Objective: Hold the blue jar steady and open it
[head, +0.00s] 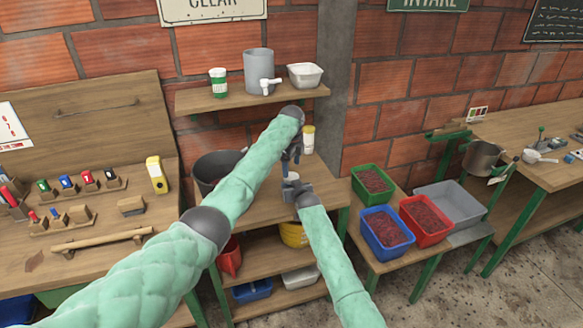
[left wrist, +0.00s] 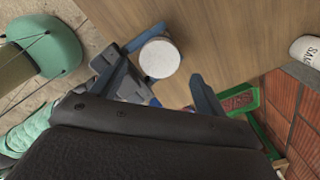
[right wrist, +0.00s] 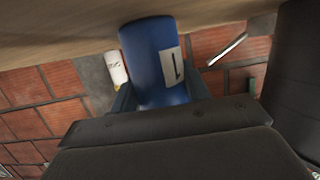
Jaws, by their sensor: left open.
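The blue jar stands upright near the small wooden table's top; in the right wrist view its blue side (right wrist: 155,65) shows a pale label with a 1. Its round white lid (left wrist: 159,57) shows in the left wrist view; in the head view the grippers mostly hide the jar. My right gripper (head: 293,187) has its fingers against both sides of the jar and appears shut on it. My left gripper (head: 293,160) is open above the jar, with the lid between its spread fingers in the left wrist view. I cannot tell whether the fingers touch the lid.
A white container with a yellow base (head: 307,138) stands behind the jar. A dark pot (head: 215,168) is at the table's left. A shelf (head: 225,97) with a grey dispenser (head: 258,72) hangs above. Red, green and blue crates (head: 426,220) sit to the right.

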